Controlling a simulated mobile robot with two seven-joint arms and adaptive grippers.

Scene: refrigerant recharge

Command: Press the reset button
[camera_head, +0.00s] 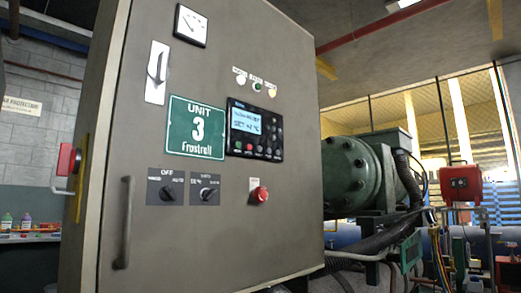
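A grey control cabinet (235,235) fills the middle of the view. A red round button (259,194) sits low on its right side, below a small pale label that I cannot read. Above it is a dark controller panel (255,131) with a lit display and several small buttons. Small indicator lights or buttons (258,86) sit above that panel; their labels are too small to read clearly. I cannot tell which control is marked reset. Neither of my grippers is in view.
The cabinet also carries a green "UNIT 3" sign (197,128), two rotary switches (167,188), a gauge (190,26), a white lever switch (157,72) and a door handle (125,222). A green compressor (352,174) stands right.

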